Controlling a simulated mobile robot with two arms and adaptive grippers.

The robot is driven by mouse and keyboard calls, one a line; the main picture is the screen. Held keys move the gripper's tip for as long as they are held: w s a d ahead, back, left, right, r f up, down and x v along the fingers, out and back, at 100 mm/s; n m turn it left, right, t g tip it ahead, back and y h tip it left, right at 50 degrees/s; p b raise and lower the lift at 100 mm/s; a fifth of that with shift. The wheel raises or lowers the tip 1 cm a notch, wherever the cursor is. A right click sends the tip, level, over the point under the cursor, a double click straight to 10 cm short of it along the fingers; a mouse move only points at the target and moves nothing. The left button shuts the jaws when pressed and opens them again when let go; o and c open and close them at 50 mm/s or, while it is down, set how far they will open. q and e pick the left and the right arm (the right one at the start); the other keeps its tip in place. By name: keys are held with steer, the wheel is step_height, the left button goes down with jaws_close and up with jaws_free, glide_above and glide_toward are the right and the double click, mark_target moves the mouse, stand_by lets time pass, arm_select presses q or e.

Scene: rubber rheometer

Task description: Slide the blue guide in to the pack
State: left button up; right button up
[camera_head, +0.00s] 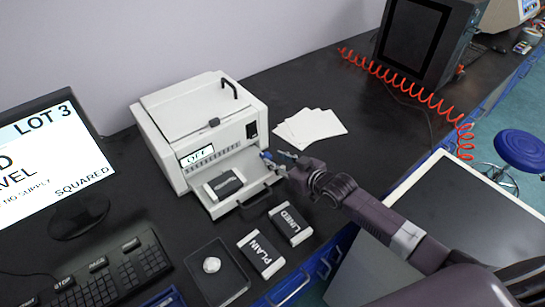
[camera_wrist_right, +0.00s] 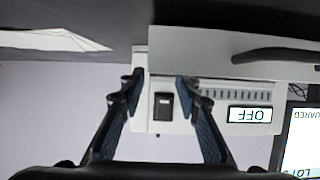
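A black-and-white pack (camera_head: 225,184) lies on the pulled-out tray of the white machine (camera_head: 205,115). My right gripper (camera_head: 274,160) is at the right end of the machine's front, right of the pack. Its fingers stand apart and empty in the right wrist view (camera_wrist_right: 160,82), with the machine's dark switch (camera_wrist_right: 161,105) seen between them. A small blue patch shows at the gripper's tip in the head view; I cannot tell whether it is the blue guide or a finger pad. The guide is not clearly seen elsewhere. My left gripper is out of view.
Packs marked PLAIN (camera_head: 261,253) and LINED (camera_head: 290,224) lie in front of the machine. A dark tray (camera_head: 232,283) holds a white lump. White sheets (camera_head: 311,127) lie behind my right gripper. The machine's display (camera_wrist_right: 250,115) reads OFF. A monitor and keyboard stand left.

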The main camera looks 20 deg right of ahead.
steer(key=shift+w+a+f, duration=0.15)
steer(key=shift+w+f, duration=0.15)
steer(key=shift+w, duration=0.35)
steer(key=shift+w+a+f, duration=0.1)
steer(key=shift+w+f, duration=0.05)
steer(key=shift+w, duration=0.15)
steer(key=shift+w+a, duration=0.1)
steer(key=shift+w, duration=0.1)
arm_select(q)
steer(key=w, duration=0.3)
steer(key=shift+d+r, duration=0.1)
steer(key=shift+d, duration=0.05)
arm_select(e)
steer(key=shift+f, duration=0.1)
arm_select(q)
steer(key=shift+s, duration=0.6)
arm_select(e)
jaws_close()
steer(key=shift+a, duration=0.1)
